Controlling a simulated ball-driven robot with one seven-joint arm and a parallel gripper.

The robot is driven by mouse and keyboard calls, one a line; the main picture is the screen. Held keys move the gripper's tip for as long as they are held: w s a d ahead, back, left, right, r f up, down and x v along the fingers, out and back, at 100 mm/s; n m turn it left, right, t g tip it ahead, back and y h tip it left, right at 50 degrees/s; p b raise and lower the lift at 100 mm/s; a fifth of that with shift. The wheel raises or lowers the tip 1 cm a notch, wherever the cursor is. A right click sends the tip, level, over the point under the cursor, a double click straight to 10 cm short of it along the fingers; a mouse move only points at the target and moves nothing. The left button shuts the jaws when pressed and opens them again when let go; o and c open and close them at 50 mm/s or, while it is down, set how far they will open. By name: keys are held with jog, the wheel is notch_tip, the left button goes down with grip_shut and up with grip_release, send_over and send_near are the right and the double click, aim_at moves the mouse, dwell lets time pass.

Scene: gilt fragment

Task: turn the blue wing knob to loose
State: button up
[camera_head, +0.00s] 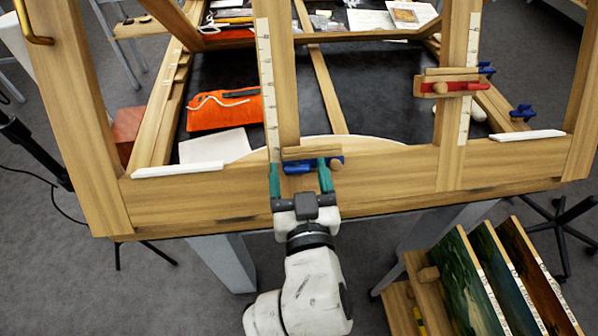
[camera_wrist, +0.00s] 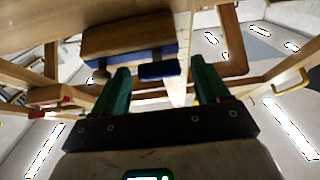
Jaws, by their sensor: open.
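The blue wing knob (camera_head: 299,169) sits under a small wooden block (camera_head: 311,153) at the foot of the left upright of the wooden easel frame. My gripper (camera_head: 300,176) is at the frame's front rail with its two green fingers open. In the head view one finger stands at the knob's left and the other crosses in front of its right part. In the wrist view the blue knob (camera_wrist: 158,70) shows between the fingers, below the wooden block (camera_wrist: 130,42). Whether the fingers touch it cannot be told. The finger on the right hides part of the knob.
A red wing knob (camera_head: 455,87) is on the right upright. Other blue knobs (camera_head: 521,112) are farther right. An orange pouch (camera_head: 222,109) lies on the dark table behind the rail. A rack of painted panels (camera_head: 480,285) stands at the lower right.

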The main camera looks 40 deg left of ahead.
jog(key=c, duration=1.1)
jog(key=shift+o, duration=0.2)
